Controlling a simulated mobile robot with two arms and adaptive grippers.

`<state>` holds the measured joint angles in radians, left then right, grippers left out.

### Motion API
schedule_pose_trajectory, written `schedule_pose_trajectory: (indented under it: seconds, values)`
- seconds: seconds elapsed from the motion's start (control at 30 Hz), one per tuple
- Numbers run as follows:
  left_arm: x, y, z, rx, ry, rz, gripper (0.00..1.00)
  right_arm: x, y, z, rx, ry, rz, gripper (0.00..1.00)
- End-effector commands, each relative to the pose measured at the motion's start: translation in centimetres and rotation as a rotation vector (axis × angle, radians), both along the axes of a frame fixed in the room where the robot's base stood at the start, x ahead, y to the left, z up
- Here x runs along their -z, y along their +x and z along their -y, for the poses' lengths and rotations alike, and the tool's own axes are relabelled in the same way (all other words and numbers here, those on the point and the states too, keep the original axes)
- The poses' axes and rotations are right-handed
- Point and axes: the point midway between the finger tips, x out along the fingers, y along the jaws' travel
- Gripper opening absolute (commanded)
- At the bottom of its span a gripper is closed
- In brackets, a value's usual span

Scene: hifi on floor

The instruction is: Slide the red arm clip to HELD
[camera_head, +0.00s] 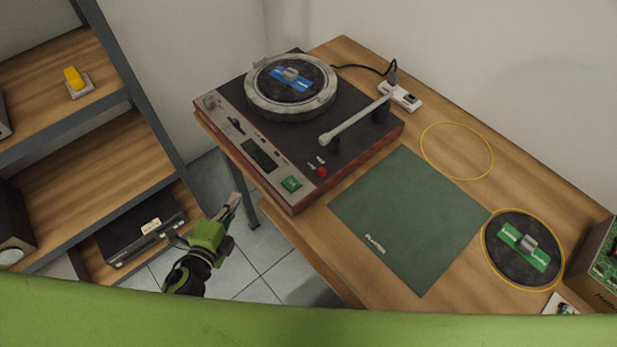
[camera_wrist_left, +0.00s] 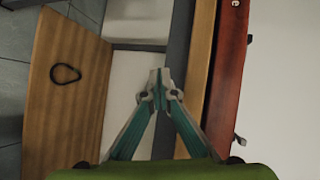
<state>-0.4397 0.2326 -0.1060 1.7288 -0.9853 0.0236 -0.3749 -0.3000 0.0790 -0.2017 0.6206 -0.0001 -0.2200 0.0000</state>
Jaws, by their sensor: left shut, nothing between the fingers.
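The red arm clip (camera_head: 321,171) is a small red piece on the top of the turntable (camera_head: 247,147), near its front right, below the head end of the white tonearm (camera_head: 355,120). Its lettering is too small to read. My left gripper (camera_head: 234,199) is shut and empty, off the table's front left edge and apart from the turntable. In the left wrist view its fingertips (camera_wrist_left: 158,78) meet, with the red turntable side (camera_wrist_left: 226,75) to their right. The clip cannot be made out there. My right gripper is not in view.
A green mat (camera_head: 410,215) lies right of the turntable, with a black disc (camera_head: 523,250) beyond it. A power strip (camera_head: 400,97) sits behind. A wooden shelf unit (camera_head: 85,175) stands left. The floor gap between shelf and table is open.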

Motion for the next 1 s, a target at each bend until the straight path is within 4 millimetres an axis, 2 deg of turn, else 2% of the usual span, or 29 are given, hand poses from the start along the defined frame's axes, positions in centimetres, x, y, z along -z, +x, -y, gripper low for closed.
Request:
schedule_pose_trajectory:
  seconds: [0.03,0.1,0.3,0.4,0.53,0.7,0.83,1.0]
  values:
    - [-2.6,0.5,0.5,0.036,0.056,0.062,0.0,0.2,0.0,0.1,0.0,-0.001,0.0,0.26]
    - [-6.1,1.0,1.2,0.083,0.134,0.144,0.0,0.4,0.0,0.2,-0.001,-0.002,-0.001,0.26]
    - [-15.5,0.9,3.8,0.207,0.378,0.372,0.0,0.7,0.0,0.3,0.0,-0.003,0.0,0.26]
    - [-17.2,-0.1,6.3,0.348,0.554,0.464,0.0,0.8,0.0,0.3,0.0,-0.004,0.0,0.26]
    - [-18.7,-2.1,9.4,0.535,0.807,0.581,0.0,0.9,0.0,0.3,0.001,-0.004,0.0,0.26]
    - [-18.4,-4.8,11.9,0.759,1.127,0.684,0.0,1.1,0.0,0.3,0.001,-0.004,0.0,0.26]
    - [-17.6,-6.2,12.4,0.878,1.303,0.717,0.0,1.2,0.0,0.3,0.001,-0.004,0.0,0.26]
    - [-16.9,-7.0,12.4,0.955,1.417,0.73,0.0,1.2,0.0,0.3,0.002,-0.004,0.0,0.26]
